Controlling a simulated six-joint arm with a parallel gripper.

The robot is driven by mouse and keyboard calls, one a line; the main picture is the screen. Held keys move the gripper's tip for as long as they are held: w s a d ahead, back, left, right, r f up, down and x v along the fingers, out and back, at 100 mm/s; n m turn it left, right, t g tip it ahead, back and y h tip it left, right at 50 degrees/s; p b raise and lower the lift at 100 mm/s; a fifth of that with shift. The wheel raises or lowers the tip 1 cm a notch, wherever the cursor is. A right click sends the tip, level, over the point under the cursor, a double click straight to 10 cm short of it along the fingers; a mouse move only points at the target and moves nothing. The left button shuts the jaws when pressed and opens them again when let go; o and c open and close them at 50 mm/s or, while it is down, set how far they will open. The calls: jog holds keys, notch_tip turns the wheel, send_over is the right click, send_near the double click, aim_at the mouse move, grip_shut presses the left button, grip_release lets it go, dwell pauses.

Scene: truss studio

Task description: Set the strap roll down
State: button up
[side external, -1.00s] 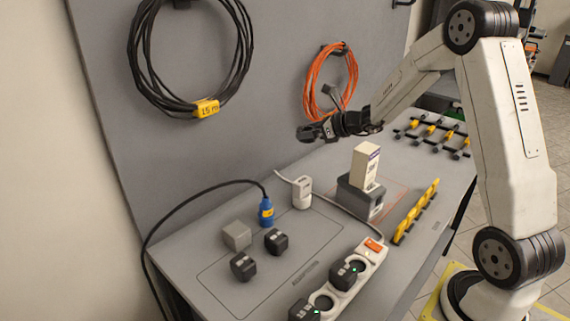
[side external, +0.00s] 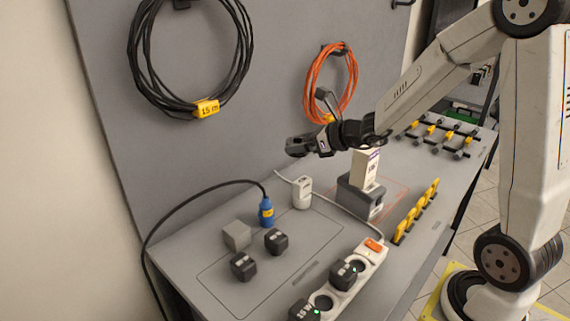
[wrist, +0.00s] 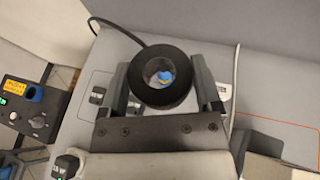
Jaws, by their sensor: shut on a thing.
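My gripper (side external: 303,146) is in the air over the back part of the bench, near the grey wall panel. In the wrist view my gripper (wrist: 161,66) has its two fingers closed on the sides of the strap roll (wrist: 161,99), a thick black ring with an open middle. A blue plug shows below through the roll's hole. In the side view the roll (side external: 296,147) is a small dark shape at the gripper's end, clear of the bench top (side external: 325,218).
A white box (side external: 364,172) stands on a grey block (side external: 358,202) below my wrist. A white adapter (side external: 302,193), blue plug (side external: 265,212), dark cubes and grey cube (side external: 237,235) stand on the bench. A power strip (side external: 369,265) and yellow rack (side external: 416,213) are nearer the front.

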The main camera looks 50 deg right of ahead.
jog(key=a, duration=0.6)
jog(key=shift+a, duration=0.25)
jog(key=shift+f, duration=0.1)
dwell(0.6)
jog(key=d+f+n+g+y, duration=0.1)
jog(key=d+f, duration=0.2)
jog(key=f, duration=0.5)
jog(key=s+d+f+n+g+y, duration=0.1)
jog(key=d+f+n+y, duration=0.1)
jog(key=f, duration=0.7)
jog(key=shift+s+d+n+y, duration=0.2)
jog(key=shift+d+n+y, duration=0.1)
jog(key=shift+d, duration=0.4)
jog(key=shift+f, duration=2.15)
